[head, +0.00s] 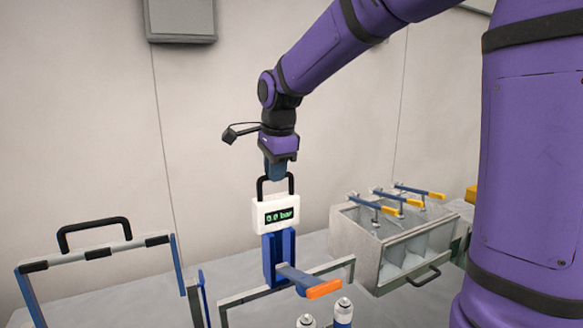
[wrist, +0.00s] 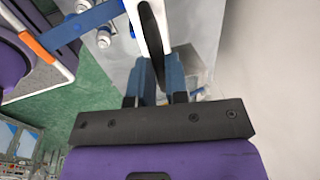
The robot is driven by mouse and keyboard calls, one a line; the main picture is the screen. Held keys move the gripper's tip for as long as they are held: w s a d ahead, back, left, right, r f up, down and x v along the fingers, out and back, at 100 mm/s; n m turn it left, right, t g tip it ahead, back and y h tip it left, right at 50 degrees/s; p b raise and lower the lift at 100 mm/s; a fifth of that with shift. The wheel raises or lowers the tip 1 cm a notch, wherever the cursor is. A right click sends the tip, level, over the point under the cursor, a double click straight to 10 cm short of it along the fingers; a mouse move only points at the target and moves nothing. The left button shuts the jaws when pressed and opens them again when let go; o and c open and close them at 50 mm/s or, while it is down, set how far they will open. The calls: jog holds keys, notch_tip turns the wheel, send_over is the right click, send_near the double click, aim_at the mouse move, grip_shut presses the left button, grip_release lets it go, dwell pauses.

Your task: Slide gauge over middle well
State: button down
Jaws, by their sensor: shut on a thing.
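The gauge (head: 275,213) is a white box with a lit display reading 0.0 bar and a black loop handle on top. My gripper (head: 276,174) points down from above and is shut on that handle. In the wrist view my gripper's blue fingers (wrist: 158,82) stand on either side of the black handle. The gauge is upright, directly over a blue post (head: 279,250); I cannot tell whether it rests on it. A grey metal tank (head: 358,245) with several side-by-side wells stands at the right. Its middle well (head: 412,250) is partly hidden behind its front and levers.
An orange-tipped lever (head: 322,289) juts forward below the gauge. A frame with a black handle (head: 95,250) stands at the left. Small cans (head: 343,308) stand in front. Grey tabletop shows between frame and tank.

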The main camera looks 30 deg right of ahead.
jog(key=c, duration=1.1)
grip_release()
jog(key=shift+r, duration=0.1)
jog(key=r, duration=0.3)
jog(key=s+r, duration=0.1)
jog(key=r, duration=0.3)
jog(key=s+r, duration=0.1)
jog(key=r, duration=0.2)
jog(key=shift+r, duration=0.25)
jog(key=shift+s, duration=0.1)
jog(key=s+d+f+n+t, duration=0.1)
jog(key=s+f+n, duration=0.2)
jog(key=s+n, duration=0.3)
jog(key=s+d+f+n+t, duration=0.1)
jog(key=s+f+n, duration=0.2)
jog(key=s+n, duration=0.3)
jog(key=s+d+f+n+t, duration=0.1)
jog(key=s+f+n, duration=0.2)
jog(key=s, duration=1)
jog(key=shift+d+n, duration=0.15)
jog(key=shift+n, duration=0.6)
jog(key=shift+d+n, duration=0.15)
jog(key=shift+n, duration=0.6)
